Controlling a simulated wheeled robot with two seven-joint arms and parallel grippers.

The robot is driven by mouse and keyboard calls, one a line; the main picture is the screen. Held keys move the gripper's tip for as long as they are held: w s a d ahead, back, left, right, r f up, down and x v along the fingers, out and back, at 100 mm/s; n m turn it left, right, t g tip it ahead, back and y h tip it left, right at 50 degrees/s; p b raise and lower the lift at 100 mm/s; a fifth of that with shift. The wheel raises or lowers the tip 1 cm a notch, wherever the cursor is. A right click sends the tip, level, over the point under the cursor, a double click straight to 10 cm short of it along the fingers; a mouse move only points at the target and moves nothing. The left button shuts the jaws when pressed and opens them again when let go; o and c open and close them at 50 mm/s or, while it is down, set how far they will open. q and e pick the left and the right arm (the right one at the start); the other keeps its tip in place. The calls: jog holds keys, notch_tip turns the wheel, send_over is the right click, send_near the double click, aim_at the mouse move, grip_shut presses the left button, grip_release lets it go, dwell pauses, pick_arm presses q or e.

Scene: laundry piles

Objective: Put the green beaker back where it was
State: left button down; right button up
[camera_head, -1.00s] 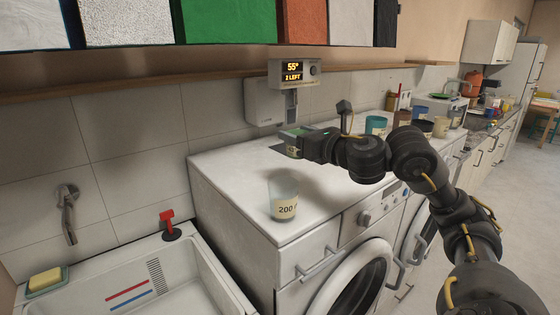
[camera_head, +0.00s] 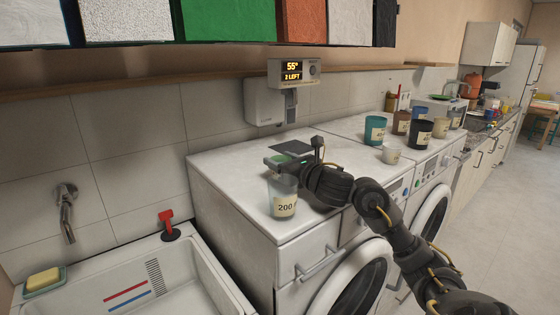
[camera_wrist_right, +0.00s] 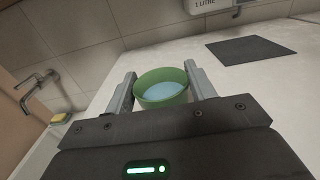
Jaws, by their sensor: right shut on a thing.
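The green beaker (camera_wrist_right: 160,74) sits between the two fingers of my right gripper (camera_head: 283,164) in the right wrist view. Its rim is up, and pale blue shows inside. My right gripper is shut on it, over the white washer top (camera_head: 240,168). In the head view only a bit of green shows at the fingers. A clear beaker marked 200 (camera_head: 285,206) stands close by at the washer's front left and partly overlaps the gripper. A dark square mat (camera_head: 292,148) lies behind the gripper; it also shows in the right wrist view (camera_wrist_right: 250,50). My left gripper is out of view.
A sink (camera_head: 120,275) lies at the left. A wall dispenser (camera_head: 264,103) and display (camera_head: 293,72) are behind.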

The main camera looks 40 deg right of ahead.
jog(key=shift+a, duration=0.1)
jog(key=shift+f, duration=0.1)
jog(key=o, duration=1.1)
jog(key=shift+c, duration=0.2)
